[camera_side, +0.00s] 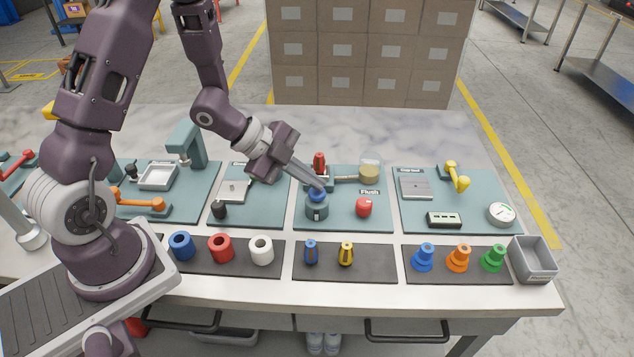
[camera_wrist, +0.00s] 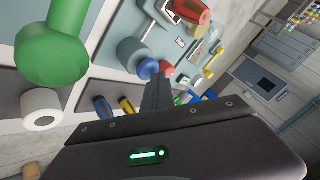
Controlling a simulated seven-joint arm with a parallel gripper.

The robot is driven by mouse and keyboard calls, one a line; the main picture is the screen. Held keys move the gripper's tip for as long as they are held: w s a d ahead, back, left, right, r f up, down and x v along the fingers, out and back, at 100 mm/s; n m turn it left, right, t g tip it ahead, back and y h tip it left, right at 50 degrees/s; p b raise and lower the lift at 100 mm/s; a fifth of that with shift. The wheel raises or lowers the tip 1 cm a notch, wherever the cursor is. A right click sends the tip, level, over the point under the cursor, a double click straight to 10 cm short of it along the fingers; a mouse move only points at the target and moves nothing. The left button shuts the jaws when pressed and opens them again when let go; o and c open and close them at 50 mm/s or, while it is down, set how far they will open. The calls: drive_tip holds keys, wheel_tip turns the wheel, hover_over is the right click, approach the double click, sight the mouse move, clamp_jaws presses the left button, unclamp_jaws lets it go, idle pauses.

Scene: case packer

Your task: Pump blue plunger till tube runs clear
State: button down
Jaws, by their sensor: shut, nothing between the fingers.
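The blue plunger (camera_side: 317,195) sits on top of a grey-blue round pump body (camera_side: 317,210) on the panel labelled Flush. My gripper (camera_side: 319,187) is shut and empty, angled down from the upper left, with its tips at the plunger's top; I cannot tell whether they touch. In the wrist view, the tips of my gripper (camera_wrist: 156,80) meet the blue plunger (camera_wrist: 148,68) in the picture. The tube (camera_side: 347,179) behind the pump looks tan and runs right to a jar (camera_side: 370,170) with yellowish contents. My fingers partly hide the plunger.
A red knob (camera_side: 363,207) stands right of the pump, and a red-handled fitting (camera_side: 320,163) stands just behind. In front lie blue and yellow tools (camera_side: 346,254) on a dark mat. A grey bin (camera_side: 533,260) stands at the right. The back of the table is bare.

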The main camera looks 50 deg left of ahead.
sight(312, 191)
drive_tip(key=shift+r, duration=1.65)
drive_tip(key=shift+r, duration=2.5)
